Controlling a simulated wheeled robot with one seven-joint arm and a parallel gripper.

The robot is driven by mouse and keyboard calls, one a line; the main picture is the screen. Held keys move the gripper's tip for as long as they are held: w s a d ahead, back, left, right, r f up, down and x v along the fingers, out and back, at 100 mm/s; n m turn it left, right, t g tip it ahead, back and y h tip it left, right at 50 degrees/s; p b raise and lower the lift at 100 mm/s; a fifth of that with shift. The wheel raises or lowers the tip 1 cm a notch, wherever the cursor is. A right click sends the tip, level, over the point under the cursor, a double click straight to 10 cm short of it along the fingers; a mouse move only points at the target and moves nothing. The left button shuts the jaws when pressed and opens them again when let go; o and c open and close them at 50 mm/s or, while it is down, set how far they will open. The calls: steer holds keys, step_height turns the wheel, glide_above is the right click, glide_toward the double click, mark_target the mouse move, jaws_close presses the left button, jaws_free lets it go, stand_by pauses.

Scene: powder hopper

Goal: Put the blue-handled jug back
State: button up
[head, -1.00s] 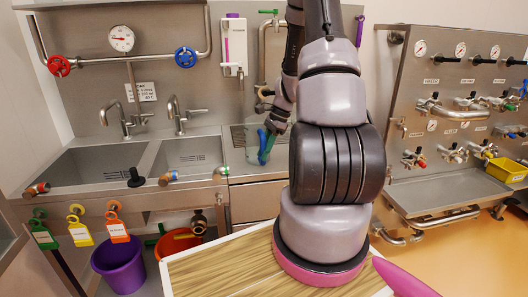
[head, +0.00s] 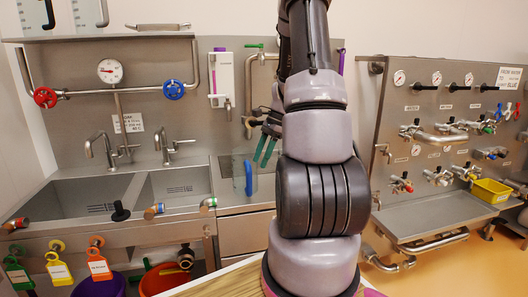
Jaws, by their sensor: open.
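The blue-handled jug (head: 239,174) stands on the steel counter right of the sinks, its blue handle on its right side. Its body is clear and hard to see against the steel. My gripper (head: 263,158) is up and to the right of the handle. Its green fingers point down and are open and empty, and they look apart from the handle. The near part of my arm hides the counter to the right.
Two clear jugs stand on a high shelf (head: 145,33) at top left, partly out of view. A dispenser (head: 222,78) and a pipe hang on the wall behind the jug. Two taps stand over the sinks (head: 80,197). A panel of valves is at right.

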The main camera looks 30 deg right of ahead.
steer(key=s+a+r+n+t+h, duration=0.1)
steer(key=s+a+r+n, duration=0.2)
steer(key=r, duration=0.5)
steer(key=s+a+r+n+t+h, duration=0.1)
steer(key=a+r+n, duration=0.2)
steer(key=a+r, duration=0.35)
steer(key=s+a+r+n+t, duration=0.4)
steer(key=s+a+r+n, duration=0.3)
steer(key=s+r, duration=0.3)
steer(key=s+n, duration=0.1)
steer(key=s, duration=0.1)
steer(key=shift+s+a+r+n+t+h, duration=0.25)
steer(key=shift+s+a+n+t+h, duration=0.15)
